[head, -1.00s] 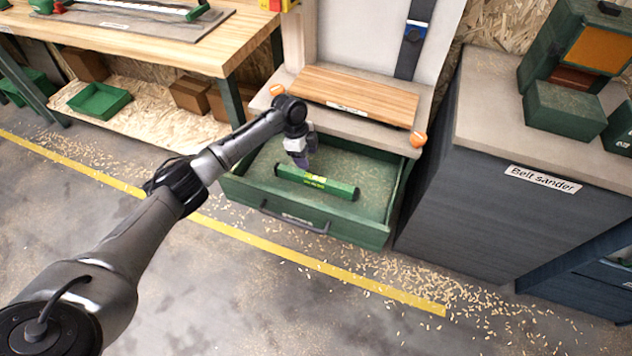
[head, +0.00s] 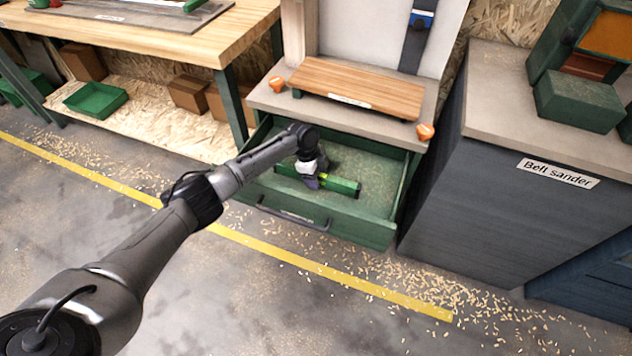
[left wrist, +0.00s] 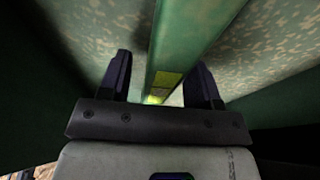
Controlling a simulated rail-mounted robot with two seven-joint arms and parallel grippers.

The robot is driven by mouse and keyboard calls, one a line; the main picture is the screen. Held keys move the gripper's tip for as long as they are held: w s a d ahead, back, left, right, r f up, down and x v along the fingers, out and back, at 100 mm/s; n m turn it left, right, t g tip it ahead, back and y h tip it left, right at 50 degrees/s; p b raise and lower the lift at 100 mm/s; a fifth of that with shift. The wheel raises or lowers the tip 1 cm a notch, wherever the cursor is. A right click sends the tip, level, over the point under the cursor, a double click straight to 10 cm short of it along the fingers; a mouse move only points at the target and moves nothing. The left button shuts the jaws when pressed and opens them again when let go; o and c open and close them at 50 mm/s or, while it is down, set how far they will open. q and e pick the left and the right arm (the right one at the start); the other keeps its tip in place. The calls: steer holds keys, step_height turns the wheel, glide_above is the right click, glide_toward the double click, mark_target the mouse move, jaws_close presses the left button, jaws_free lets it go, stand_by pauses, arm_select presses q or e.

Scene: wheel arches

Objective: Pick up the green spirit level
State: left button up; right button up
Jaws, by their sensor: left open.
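The green spirit level (head: 341,186) lies in the open green drawer (head: 375,222), running from left to right. My left gripper (head: 314,184) is down in the drawer over the middle of the level and hides part of it. In the left wrist view the level (left wrist: 181,50) runs between the two dark fingers of my left gripper (left wrist: 160,90), with its yellow vial window near the fingertips. The fingers stand apart on either side of it, and I cannot see them pressing on it. My right gripper is not in view.
The drawer's front wall and handle (head: 292,217) are close to my left arm. A wooden board (head: 356,88) lies on the ledge above the drawer. A grey cabinet labelled Belt sander (head: 500,190) stands to the right. Wood chips litter the floor in front.

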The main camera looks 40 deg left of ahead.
arm_select(q)
steer(key=shift+d+f, duration=0.15)
steer(key=shift+f, duration=0.35)
steer(key=shift+r, duration=0.1)
jaws_close()
